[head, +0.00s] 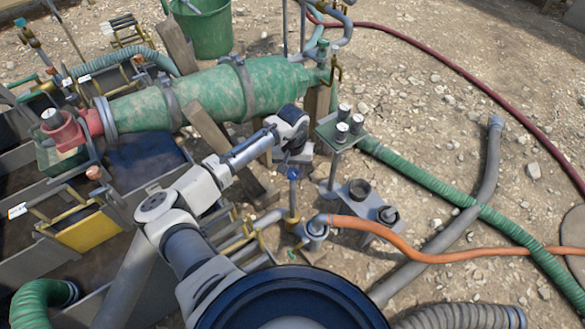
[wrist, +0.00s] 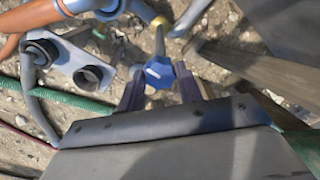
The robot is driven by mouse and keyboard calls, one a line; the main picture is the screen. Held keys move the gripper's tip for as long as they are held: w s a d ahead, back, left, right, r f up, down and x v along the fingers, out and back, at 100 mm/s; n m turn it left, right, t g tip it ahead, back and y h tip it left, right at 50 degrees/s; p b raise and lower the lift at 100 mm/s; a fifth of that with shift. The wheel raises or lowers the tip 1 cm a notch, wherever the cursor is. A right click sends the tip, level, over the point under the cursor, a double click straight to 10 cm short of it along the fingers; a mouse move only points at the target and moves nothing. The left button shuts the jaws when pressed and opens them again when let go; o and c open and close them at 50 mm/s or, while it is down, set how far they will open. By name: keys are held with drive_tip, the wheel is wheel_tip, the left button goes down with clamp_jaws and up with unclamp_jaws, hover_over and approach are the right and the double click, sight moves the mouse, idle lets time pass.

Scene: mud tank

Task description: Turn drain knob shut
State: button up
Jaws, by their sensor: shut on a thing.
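In the head view my arm reaches forward, and my gripper (head: 293,160) is right above the blue knob (head: 292,174). The stem (head: 292,215) runs down from it among pipes. The head view is too small to show the finger contact.
A metal stand with dark cup-like fittings (head: 359,189) is to the right, near an orange hose (head: 430,254). A green tank (head: 205,97) lies behind. Gravel with hoses fills the right side.

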drive_tip(key=shift+r+m, duration=0.1)
drive_tip(key=shift+m, duration=0.2)
drive_tip(key=m+p, duration=0.2)
drive_tip(key=p, duration=0.1)
drive_tip(key=shift+d+r+m, duration=0.1)
drive_tip(key=shift+m, duration=0.3)
drive_tip(key=m+p, duration=0.3)
drive_tip(key=m, duration=0.2)
drive_tip(key=shift+p, duration=0.35)
drive_tip(key=m+p, duration=0.2)
drive_tip(key=m, duration=0.3)
drive_tip(key=m+p, duration=0.1)
drive_tip(key=m, duration=0.3)
drive_tip(key=shift+f+p, duration=0.2)
drive_tip(key=shift+p, duration=0.15)
drive_tip(key=shift+m, duration=0.3)
drive_tip(key=o, duration=1)
